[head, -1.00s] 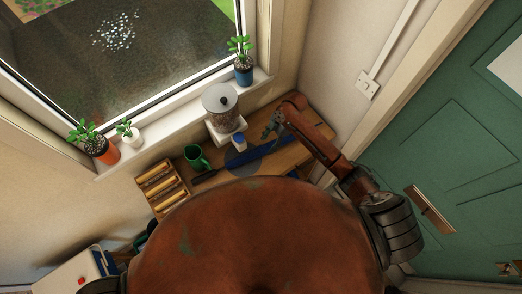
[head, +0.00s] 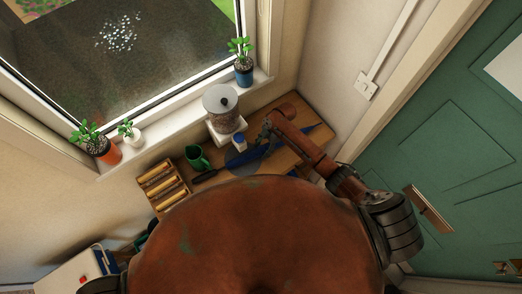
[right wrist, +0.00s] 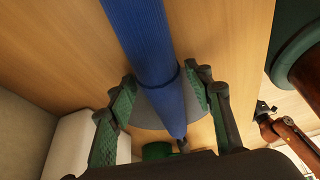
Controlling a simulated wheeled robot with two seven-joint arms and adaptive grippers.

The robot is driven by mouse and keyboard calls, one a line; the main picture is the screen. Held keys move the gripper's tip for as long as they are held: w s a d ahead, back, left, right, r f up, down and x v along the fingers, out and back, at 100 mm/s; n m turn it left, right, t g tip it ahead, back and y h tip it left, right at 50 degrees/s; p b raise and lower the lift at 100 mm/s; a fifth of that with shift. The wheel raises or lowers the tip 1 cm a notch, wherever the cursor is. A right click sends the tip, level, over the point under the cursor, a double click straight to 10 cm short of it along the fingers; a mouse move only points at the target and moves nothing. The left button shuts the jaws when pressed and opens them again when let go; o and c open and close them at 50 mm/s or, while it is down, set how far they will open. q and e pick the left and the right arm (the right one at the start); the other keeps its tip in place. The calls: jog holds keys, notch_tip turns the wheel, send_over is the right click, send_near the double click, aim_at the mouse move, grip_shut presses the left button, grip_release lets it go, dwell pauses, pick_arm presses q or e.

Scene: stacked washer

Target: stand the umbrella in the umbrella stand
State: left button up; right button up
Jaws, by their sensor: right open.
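The blue folded umbrella (head: 277,150) lies slantwise on the wooden bench top, its dark handle end towards the lower left. In the right wrist view the umbrella (right wrist: 150,50) runs between the fingers of my right gripper (right wrist: 163,82). That gripper is open, with one finger on each side of the umbrella. In the head view my right gripper (head: 265,131) is over the middle of the umbrella and hides part of it. A red arm with a dark end, probably my left gripper (right wrist: 264,112), shows small in the right wrist view. I cannot make out the umbrella stand.
A green mug (head: 196,157), a blue-and-white small container (head: 239,141) and a lidded jar (head: 221,104) stand near the umbrella. A grey round mat (head: 235,163) lies under it. A wooden rack (head: 161,186) is at left. Potted plants line the windowsill; a green door (head: 445,170) is at right.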

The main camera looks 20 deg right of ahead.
jog(key=shift+c, duration=0.4)
grip_shut()
jog(key=shift+r, duration=0.2)
dwell(0.3)
